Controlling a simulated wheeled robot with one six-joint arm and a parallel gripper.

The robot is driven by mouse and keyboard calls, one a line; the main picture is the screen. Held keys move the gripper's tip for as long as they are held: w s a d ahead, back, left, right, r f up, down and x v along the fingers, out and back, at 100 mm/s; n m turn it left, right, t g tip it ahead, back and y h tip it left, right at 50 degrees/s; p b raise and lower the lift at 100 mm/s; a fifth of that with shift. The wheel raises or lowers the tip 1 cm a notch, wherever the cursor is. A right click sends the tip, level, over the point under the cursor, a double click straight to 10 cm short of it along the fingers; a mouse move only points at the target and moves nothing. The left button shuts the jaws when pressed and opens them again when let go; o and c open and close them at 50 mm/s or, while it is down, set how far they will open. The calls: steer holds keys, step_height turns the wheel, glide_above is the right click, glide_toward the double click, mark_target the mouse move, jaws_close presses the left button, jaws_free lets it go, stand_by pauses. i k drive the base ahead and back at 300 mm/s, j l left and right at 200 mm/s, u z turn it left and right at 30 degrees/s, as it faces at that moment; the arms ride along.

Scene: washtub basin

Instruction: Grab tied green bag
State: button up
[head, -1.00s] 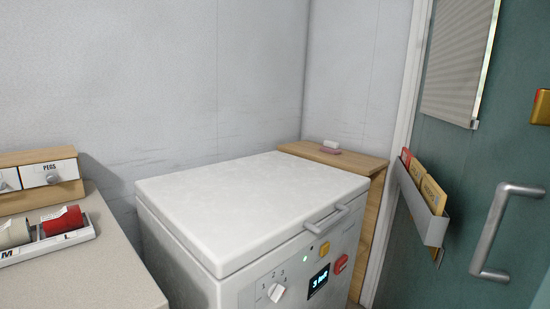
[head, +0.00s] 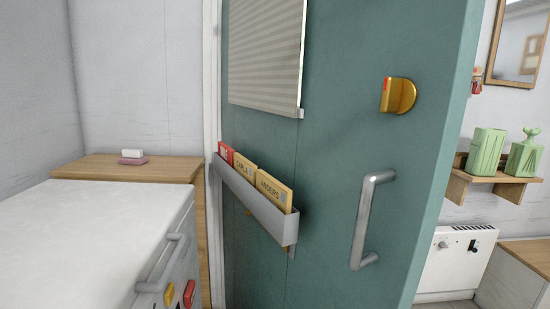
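A green bag-like thing (head: 523,158) with a narrow, knotted-looking top stands on a small wooden shelf (head: 459,187) at the far right. Beside it on the left stands a green ribbed thing (head: 486,151) with a wide top and no knot that I can see. Both are small in view, so fine detail is unclear. My gripper is not in view, and nothing shows it near the shelf.
A teal door (head: 330,160) fills the middle, with a metal handle (head: 364,220), a brass latch (head: 399,95) and a card holder (head: 250,205). Beyond its right edge are a white heater (head: 453,265) and a mirror. A white chest (head: 80,240) stands left.

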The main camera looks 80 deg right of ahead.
mark_target(524, 157)
steer(key=z, duration=4)
steer(key=i+l, duration=0.1)
steer(key=i, duration=0.35)
steer(key=i+l, duration=0.1)
steer(key=i, duration=0.35)
steer(key=i+l+u, duration=0.1)
steer(key=i, duration=0.35)
